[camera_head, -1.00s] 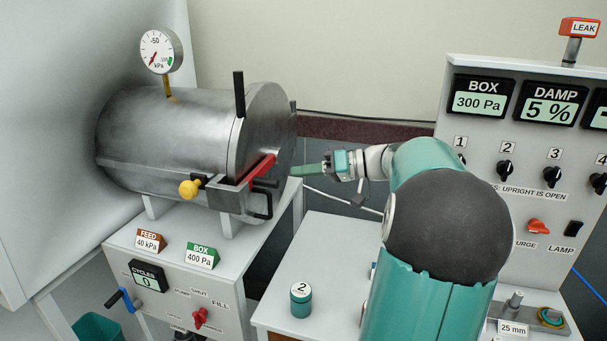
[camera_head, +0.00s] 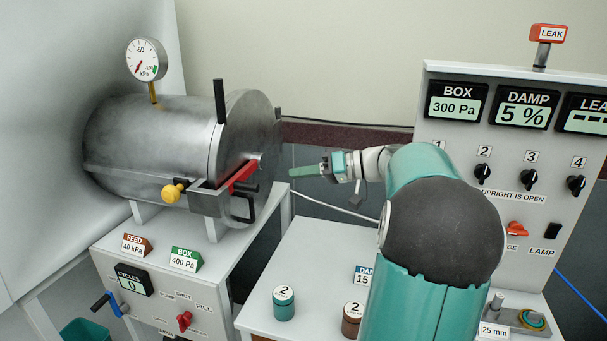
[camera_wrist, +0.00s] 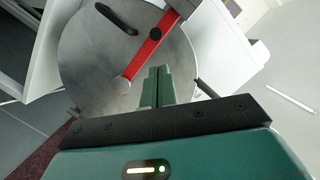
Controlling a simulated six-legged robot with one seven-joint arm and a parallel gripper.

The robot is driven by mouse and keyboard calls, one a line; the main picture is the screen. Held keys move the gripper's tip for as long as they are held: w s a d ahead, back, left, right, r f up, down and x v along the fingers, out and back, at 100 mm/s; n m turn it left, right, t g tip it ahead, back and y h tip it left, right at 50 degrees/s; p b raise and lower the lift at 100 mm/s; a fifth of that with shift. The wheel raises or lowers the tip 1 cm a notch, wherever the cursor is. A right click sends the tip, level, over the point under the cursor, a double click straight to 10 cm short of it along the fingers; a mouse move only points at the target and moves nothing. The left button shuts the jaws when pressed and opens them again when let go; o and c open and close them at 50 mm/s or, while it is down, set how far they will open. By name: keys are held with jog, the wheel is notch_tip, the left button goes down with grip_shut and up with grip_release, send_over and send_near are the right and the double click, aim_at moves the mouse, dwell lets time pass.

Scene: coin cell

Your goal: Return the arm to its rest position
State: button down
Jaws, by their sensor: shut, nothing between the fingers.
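My gripper (camera_head: 306,171) is at the end of my teal arm, right of the steel chamber's round door and apart from it in the head view. Its green fingers point left and are shut with nothing between them. In the wrist view my gripper (camera_wrist: 158,72) shows its two fingers together, in front of the door (camera_wrist: 85,65) with its red bar (camera_wrist: 152,45). My arm covers part of the white bench and the panel.
The steel chamber (camera_head: 150,140) has a gauge (camera_head: 147,59), a yellow knob (camera_head: 172,193) and a black upright handle (camera_head: 219,101). A teal pot (camera_head: 284,303) and a brown pot (camera_head: 353,319) stand on the bench (camera_head: 262,290). The switch panel (camera_head: 450,150) rises at right.

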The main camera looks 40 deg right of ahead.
dwell(0.4)
jog(key=a+f+g+h, duration=0.1)
jog(key=a+f+g, duration=0.25)
jog(key=a, duration=0.75)
jog(key=a+f+g+h, duration=0.2)
jog(key=a+g, duration=0.2)
jog(key=a, duration=0.7)
jog(key=s+a+f+h, duration=0.3)
jog(key=s+a, duration=0.3)
jog(key=s, duration=0.1)
jog(key=s+a+f+h, duration=0.3)
jog(key=s+a, duration=0.3)
jog(key=s, duration=0.2)
jog(key=shift+s+f+h, duration=0.2)
jog(key=shift+f+h, duration=0.1)
jog(key=shift+f, duration=0.05)
